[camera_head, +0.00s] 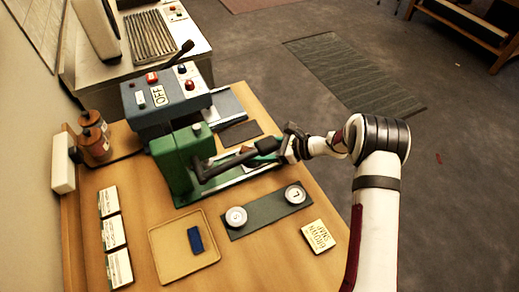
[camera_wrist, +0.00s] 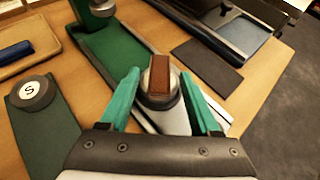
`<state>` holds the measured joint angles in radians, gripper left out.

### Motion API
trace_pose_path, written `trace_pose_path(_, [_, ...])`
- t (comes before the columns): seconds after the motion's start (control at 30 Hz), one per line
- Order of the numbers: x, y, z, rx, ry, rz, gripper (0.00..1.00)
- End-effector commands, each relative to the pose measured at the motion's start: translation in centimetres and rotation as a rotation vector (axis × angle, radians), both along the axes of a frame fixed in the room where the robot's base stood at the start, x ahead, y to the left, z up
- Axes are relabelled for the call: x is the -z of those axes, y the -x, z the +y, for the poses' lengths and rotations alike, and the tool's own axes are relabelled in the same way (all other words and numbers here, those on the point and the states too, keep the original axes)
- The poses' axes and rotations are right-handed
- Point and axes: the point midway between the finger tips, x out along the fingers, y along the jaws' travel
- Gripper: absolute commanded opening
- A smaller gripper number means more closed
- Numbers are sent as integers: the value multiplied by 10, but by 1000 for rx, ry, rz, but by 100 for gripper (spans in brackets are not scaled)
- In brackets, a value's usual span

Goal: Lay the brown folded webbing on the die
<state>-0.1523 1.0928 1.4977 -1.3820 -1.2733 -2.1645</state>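The brown folded webbing (camera_wrist: 159,74) lies across the top of a round grey metal die (camera_wrist: 158,101) in the wrist view. My gripper (camera_wrist: 160,79) has its two teal fingers spread, one on each side of the die, with gaps between them and the webbing. In the head view my gripper (camera_head: 262,148) is low beside the green press (camera_head: 182,158), and the die and webbing are hard to make out there.
A green mat (camera_head: 264,212) holds two round pieces marked S (camera_head: 236,217) and L (camera_head: 295,194). A tan tray (camera_head: 165,265) holds a blue piece (camera_head: 195,239). A grey box marked OFF (camera_head: 160,96) stands behind the press. A printed card (camera_head: 318,236) lies at the right front.

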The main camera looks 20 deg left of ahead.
Motion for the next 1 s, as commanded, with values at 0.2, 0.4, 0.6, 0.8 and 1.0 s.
trace_pose_path(0.2, [-4, -1, -4, 2, 0, -1, 64])
trace_pose_path(0.4, [-28, -2, -50, 5, -1, -4, 64])
trace_pose_path(0.6, [-51, -2, -92, 2, -1, -2, 64])
trace_pose_path(0.8, [-58, -2, -106, 0, -1, 0, 64])
trace_pose_path(1.0, [-110, -61, -118, 487, -10, 156, 64])
